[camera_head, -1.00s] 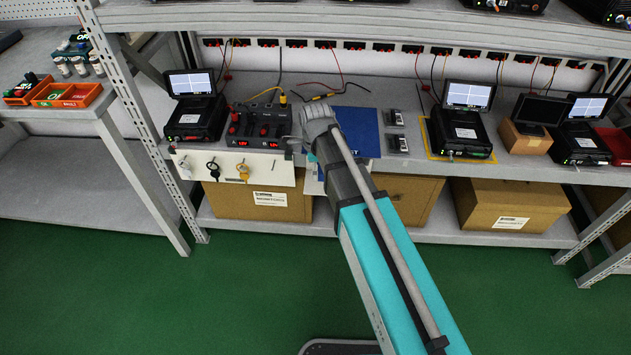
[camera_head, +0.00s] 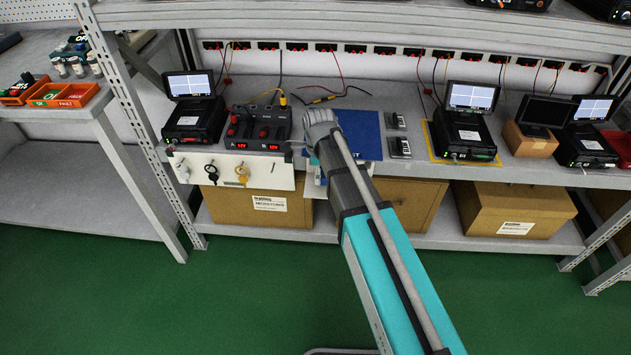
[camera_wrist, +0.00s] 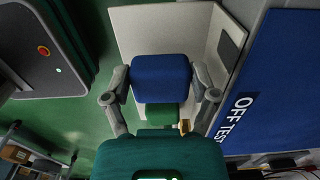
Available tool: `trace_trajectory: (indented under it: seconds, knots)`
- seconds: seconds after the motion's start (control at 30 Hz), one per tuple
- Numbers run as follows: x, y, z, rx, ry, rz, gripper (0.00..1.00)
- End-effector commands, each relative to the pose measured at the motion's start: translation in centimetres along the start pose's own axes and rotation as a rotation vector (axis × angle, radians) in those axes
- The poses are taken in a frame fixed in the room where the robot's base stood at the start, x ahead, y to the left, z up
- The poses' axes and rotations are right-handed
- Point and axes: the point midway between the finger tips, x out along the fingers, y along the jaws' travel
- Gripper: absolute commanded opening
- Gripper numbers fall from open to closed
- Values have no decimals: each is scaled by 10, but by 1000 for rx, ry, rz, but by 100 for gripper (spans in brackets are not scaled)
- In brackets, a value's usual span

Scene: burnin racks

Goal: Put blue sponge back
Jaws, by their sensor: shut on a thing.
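The blue sponge (camera_wrist: 160,72) shows in the wrist view as a rounded blue block between the two grey fingers of my gripper (camera_wrist: 162,92). My gripper is shut on it. A smaller green piece shows just below the sponge, and a pale panel (camera_wrist: 150,22) lies behind it. In the head view my arm's end is over the front edge of the bench shelf, beside a blue mat (camera_head: 363,130). The sponge and fingers are hidden there behind my arm. The blue mat, lettered "OFF TEST" (camera_wrist: 236,110), fills the right of the wrist view.
Two small dark items (camera_head: 398,147) and another monitor unit (camera_head: 464,135) are to the right. Cardboard boxes (camera_head: 515,208) sit below; green floor is clear.

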Motion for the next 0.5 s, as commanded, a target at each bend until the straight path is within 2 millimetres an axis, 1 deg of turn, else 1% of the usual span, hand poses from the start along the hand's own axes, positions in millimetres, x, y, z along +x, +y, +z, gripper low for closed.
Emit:
trace_trajectory:
  seconds: [0.03, 0.2, 0.33, 0.5]
  knots:
    - [9, 1, 0, 0, 0, 0, 37]
    - [22, 1, 0, 0, 0, 0, 37]
    - [27, 1, 0, 1, 0, 0, 37]
    - [27, 1, -1, 1, 0, 0, 37]
